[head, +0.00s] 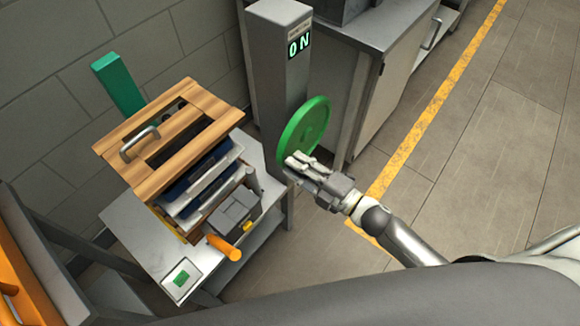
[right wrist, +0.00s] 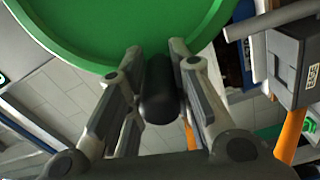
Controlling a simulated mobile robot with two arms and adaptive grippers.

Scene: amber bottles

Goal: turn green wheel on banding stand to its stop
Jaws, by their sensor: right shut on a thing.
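The green wheel (head: 303,127) is a round disc with a raised rim, mounted on the side of the grey post (head: 275,70) of the banding stand. The post's dark display (head: 299,45) reads "0 N" in green. My right gripper (head: 297,163) is at the wheel's lower edge, and its fingers are closed on the wheel's black handle (right wrist: 158,95). The wheel fills the top of the right wrist view (right wrist: 110,30). The handle is hidden by the fingers in the head view. My left gripper is not in view.
A grey table (head: 135,228) left of the post holds a wooden frame (head: 125,143) on a stack, a grey tool with an orange handle (head: 222,246), and a green button (head: 181,278). A grey cabinet (head: 385,85) stands behind the wheel. Floor to the right is clear.

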